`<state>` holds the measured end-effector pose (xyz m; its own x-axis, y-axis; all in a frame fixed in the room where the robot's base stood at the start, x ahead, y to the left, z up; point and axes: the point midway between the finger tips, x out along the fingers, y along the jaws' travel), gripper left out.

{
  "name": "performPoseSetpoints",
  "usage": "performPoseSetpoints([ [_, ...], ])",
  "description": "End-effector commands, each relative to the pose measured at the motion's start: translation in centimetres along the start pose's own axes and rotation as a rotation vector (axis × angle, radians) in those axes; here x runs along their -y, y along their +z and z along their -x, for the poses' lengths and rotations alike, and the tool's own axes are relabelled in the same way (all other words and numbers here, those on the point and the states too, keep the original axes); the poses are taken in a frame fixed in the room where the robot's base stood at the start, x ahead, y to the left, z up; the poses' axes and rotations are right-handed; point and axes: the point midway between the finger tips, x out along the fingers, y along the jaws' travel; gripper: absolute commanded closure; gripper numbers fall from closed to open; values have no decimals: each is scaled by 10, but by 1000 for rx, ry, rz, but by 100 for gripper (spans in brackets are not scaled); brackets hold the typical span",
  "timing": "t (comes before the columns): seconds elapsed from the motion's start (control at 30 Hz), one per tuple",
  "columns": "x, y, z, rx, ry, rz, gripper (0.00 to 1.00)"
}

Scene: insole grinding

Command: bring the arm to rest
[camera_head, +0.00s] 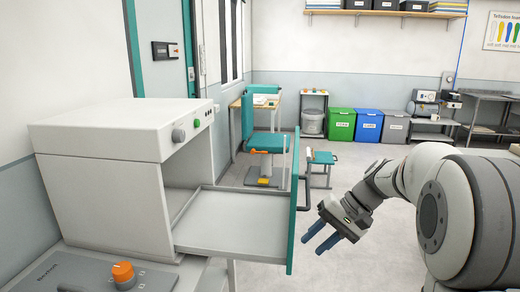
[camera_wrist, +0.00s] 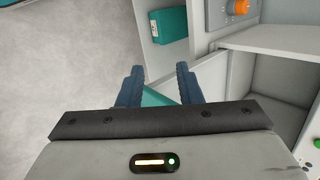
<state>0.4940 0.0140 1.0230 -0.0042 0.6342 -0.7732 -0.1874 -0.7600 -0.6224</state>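My gripper (camera_head: 316,242) hangs at the end of my arm in the lower right of the head view, its blue fingers pointing down and left. It is just right of the teal front (camera_head: 293,200) of a pulled-out drawer (camera_head: 235,225), with no clear contact seen. In the wrist view the two fingers of my gripper (camera_wrist: 159,70) stand apart with nothing held between them. A teal edge (camera_wrist: 153,97) shows beyond and between the fingers.
The drawer belongs to a white machine (camera_head: 100,135) at left. A panel with an orange knob (camera_head: 123,272) is in front. A teal chair (camera_head: 265,140), a stool (camera_head: 320,160) and green, blue and grey bins (camera_head: 341,124) stand behind.

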Motion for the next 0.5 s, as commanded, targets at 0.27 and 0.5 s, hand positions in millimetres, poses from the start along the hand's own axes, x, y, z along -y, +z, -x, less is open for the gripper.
performPoseSetpoints([
  [0.27,-7,109,4,-101,373,84,68],
  [0.5,-32,168,9,-225,593,201,68],
])
